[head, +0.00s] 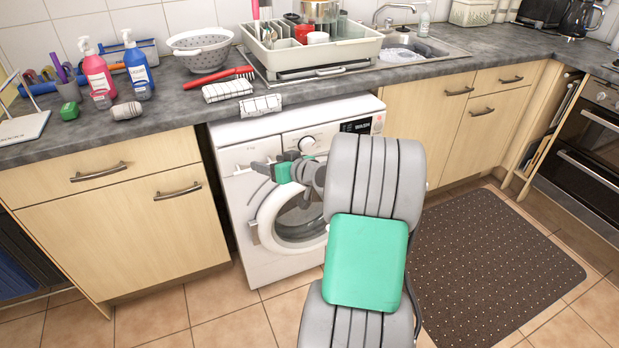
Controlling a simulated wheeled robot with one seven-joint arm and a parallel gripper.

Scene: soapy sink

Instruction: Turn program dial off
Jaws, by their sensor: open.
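The white washing machine (259,206) stands under the worktop. Its round program dial (307,143) is on the control panel, right of the detergent drawer, with a dark display (356,126) farther right. Which way the dial's mark points is too small to read. My gripper (276,163) is open in front of the machine, just below and left of the dial and above the round door (268,215). I see nothing between its fingers. It appears apart from the dial, but the depth gap is hard to judge. My grey and green arm covers the machine's lower right and part of the door.
A striped cloth (260,105) lies at the worktop edge above the machine. A red utensil (215,77), a colander (200,47) and a dish rack (340,52) stand on the worktop. Cupboards flank the machine. A dark mat (500,265) lies on the tiled floor at right.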

